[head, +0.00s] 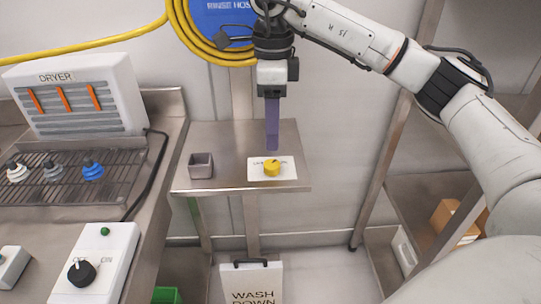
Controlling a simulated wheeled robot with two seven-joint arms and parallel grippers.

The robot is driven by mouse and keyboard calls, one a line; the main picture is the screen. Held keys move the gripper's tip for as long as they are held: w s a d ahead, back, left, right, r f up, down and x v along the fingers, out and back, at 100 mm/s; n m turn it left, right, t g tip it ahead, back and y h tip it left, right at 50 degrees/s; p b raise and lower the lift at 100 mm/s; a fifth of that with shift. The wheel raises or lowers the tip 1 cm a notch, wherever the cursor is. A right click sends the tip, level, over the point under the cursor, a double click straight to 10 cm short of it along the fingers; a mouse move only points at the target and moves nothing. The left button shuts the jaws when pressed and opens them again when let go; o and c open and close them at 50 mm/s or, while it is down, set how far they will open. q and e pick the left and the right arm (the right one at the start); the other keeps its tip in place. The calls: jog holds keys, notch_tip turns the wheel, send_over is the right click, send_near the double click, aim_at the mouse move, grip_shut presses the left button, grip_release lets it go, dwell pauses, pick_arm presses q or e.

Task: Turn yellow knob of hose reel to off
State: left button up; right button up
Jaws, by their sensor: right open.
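The yellow knob (272,167) sits on a white label plate (287,173) on a small steel shelf. Letters show on the plate on both sides of the knob, but they are too small to read surely. The yellow hose (215,50) hangs coiled on the wall behind, by a blue sign. My right gripper (272,145) points down just above and behind the knob in the picture. It is open and holds nothing that I can see; its fingers overlap from this angle. Whether it touches the knob is hard to tell. My left gripper is out of view.
A small grey square cup (201,166) stands on the steel shelf (235,140) left of the plate. A dryer (80,95), a rack with several suction cups and a box with a black knob (81,272) are at left. A wash down sign (252,285) stands below.

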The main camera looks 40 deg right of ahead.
aim_at(272, 164)
notch_tip(272, 164, down, 8)
jog(key=shift+f, duration=0.25)
jog(key=shift+a, duration=0.1)
jog(key=c, duration=1.1)
